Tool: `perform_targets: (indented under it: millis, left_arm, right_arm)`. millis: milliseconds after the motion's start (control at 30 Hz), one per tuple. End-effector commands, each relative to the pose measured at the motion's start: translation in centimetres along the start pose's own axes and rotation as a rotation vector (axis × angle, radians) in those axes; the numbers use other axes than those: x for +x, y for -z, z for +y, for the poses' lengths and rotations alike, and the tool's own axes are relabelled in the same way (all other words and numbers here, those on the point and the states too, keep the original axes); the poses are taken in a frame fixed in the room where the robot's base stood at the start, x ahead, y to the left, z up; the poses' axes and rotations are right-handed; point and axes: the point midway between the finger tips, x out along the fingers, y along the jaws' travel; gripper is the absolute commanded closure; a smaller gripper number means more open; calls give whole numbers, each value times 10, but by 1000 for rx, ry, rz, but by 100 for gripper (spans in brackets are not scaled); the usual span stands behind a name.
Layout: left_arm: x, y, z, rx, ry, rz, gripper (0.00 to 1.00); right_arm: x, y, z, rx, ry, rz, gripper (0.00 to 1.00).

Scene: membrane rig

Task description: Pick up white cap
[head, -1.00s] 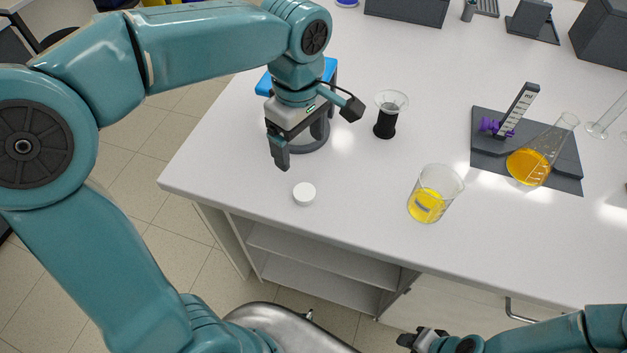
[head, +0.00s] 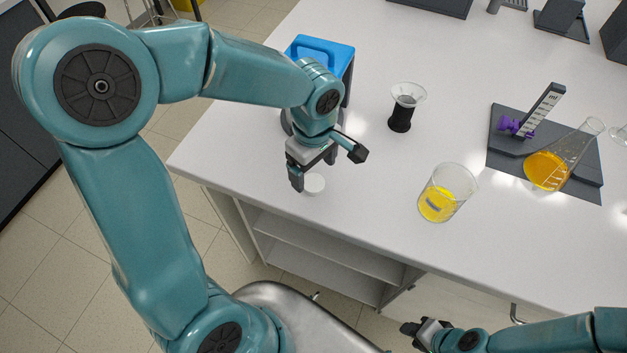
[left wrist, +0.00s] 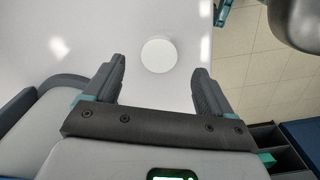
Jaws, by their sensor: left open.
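The white cap (head: 314,184) is a small round disc lying flat on the white bench near its front left edge. My left gripper (head: 313,172) is just above and behind the cap in the head view, pointing down. In the left wrist view the cap (left wrist: 158,55) lies beyond the two spread fingertips (left wrist: 160,75), roughly centred between them, and nothing is between the jaws. My right gripper (head: 416,334) is low at the bottom of the head view, off the bench front; its jaws are too small to read.
A blue-topped stand (head: 318,48) is behind my left gripper. A black-bodied funnel vessel (head: 401,115) and a beaker of yellow liquid (head: 440,203) stand to the right. A flask of orange liquid (head: 549,169) is on a dark board (head: 505,155). The bench between cap and beaker is clear.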

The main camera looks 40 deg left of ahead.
Motion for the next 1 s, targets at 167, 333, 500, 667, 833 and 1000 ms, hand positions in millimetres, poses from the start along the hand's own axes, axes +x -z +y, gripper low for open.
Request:
perform_targets:
  millis: [167,333,500,667,833,1000]
  left_arm:
    - [30,0,-2,0,6,-1,16]
    - [43,0,0,0,2,0,16]
    - [43,0,0,0,1,0,16]
    - [42,0,0,0,1,0,62]
    - [42,0,0,0,0,0,76]
    - [42,0,0,0,0,0,76]
  right_arm:
    - [-5,0,-2,0,0,0,63]
    - [-5,0,-2,0,0,0,63]
    - [-5,0,-2,0,0,0,63]
    - [-5,0,-2,0,0,0,63]
    - [-5,0,-2,0,0,0,63]
    - [-5,0,-2,0,0,0,63]
